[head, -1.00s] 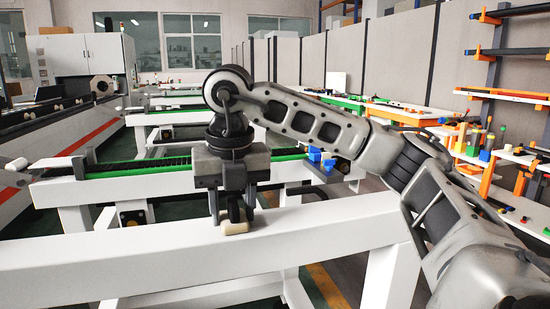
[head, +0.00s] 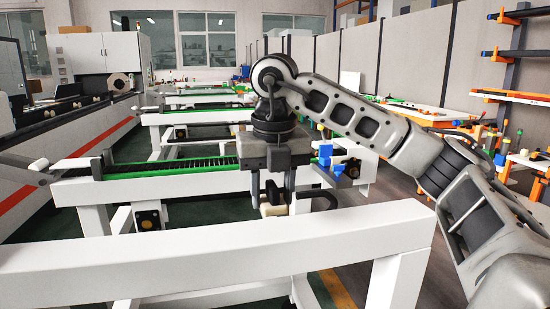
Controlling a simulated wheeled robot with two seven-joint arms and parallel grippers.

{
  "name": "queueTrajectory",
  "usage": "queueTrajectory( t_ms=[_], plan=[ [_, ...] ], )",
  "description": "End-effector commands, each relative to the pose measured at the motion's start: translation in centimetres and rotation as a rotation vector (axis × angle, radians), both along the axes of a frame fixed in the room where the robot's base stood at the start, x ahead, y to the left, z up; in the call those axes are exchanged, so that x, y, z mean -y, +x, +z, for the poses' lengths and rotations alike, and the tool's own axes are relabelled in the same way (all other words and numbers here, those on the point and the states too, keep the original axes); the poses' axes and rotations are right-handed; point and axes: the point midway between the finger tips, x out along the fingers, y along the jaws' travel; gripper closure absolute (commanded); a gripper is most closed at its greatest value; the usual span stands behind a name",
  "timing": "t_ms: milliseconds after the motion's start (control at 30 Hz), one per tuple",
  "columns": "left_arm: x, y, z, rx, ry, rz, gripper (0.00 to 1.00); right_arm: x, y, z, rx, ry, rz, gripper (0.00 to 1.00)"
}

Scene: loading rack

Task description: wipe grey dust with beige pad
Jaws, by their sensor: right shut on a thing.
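My right gripper (head: 274,192) is in the middle of the head view, pointing down. It is shut on the beige pad (head: 274,210), a small pale block whose lower part shows below the fingers. The pad is at the far upper edge of the near white beam (head: 180,252); I cannot tell whether it touches the beam or hangs just above or behind it. I cannot make out any grey dust on the beam's white surface. My left gripper is not in view.
Behind the beam are white racks with a green-edged rail (head: 170,175). Small blue blocks (head: 325,155) are on the rack just right of my gripper. An orange-framed shelf (head: 510,95) stands at the right. The beam's top is clear to both sides.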

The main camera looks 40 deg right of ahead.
Motion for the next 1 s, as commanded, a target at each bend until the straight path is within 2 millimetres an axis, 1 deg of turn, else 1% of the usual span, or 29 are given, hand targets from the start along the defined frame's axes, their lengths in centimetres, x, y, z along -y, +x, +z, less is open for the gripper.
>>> queueTrajectory(
  t_ms=[33, 100, 300, 400, 1000],
  plan=[
    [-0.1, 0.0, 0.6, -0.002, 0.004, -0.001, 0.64, -0.1, 0.1, 0.9, 0.000, 0.001, 0.002, 0.81],
    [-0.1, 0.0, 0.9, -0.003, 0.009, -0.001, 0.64, -0.2, 0.1, 1.6, 0.001, 0.001, 0.004, 0.81],
    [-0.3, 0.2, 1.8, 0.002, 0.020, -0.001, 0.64, -0.4, 0.3, 3.3, 0.000, 0.001, 0.008, 0.81],
    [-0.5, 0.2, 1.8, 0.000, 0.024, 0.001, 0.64, -0.4, 0.3, 3.8, 0.000, 0.001, 0.009, 0.81],
    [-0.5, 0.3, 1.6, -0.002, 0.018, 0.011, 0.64, -0.5, 0.3, 3.8, 0.001, 0.001, 0.014, 0.81]
  ],
)
